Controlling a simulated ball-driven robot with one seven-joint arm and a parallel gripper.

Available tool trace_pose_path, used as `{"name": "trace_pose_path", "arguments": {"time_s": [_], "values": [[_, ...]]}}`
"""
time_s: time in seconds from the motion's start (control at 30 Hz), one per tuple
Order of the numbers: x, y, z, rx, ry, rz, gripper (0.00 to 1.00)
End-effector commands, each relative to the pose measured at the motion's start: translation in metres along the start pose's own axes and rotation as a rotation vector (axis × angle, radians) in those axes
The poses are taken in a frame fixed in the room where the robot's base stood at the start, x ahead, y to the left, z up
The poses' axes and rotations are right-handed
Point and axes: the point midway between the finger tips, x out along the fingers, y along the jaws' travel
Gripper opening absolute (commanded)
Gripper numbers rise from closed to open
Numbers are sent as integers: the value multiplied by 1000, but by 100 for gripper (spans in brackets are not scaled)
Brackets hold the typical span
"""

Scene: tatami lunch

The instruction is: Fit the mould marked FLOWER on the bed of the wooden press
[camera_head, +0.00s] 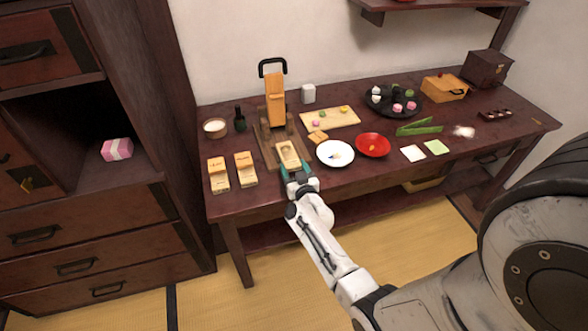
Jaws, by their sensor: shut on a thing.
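The wooden press (275,100) stands on the left half of the dark table, with its black handle up and its bed (268,153) toward the front. My gripper (295,168) is at the front right of the bed. It is shut on a pale wooden mould (289,153) with a hollow in its top. The mould is at the right front part of the bed; I cannot tell if it touches the bed. Two similar moulds, one (218,178) and another (246,171), lie left of the press. The markings are too small to read.
A white plate (345,161) and a red bowl (373,151) stand close right of my gripper. A small wooden block (318,137) and a board (345,118) are behind them.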

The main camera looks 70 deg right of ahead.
Motion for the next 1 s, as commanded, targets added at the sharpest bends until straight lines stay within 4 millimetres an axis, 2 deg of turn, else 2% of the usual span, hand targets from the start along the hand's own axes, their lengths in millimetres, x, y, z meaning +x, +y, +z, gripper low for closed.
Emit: {"name": "trace_pose_path", "arguments": {"time_s": [0.43, 0.47, 0.7, 0.77, 1.0], "values": [[1, 0, 8, -1, 1, 0, 42], [1, 0, 7, -1, 1, 0, 66], [0, 0, 7, 0, 0, 0, 89], [0, 0, 7, 0, 0, 0, 93], [-1, 0, 7, 0, -1, 0, 93]]}}
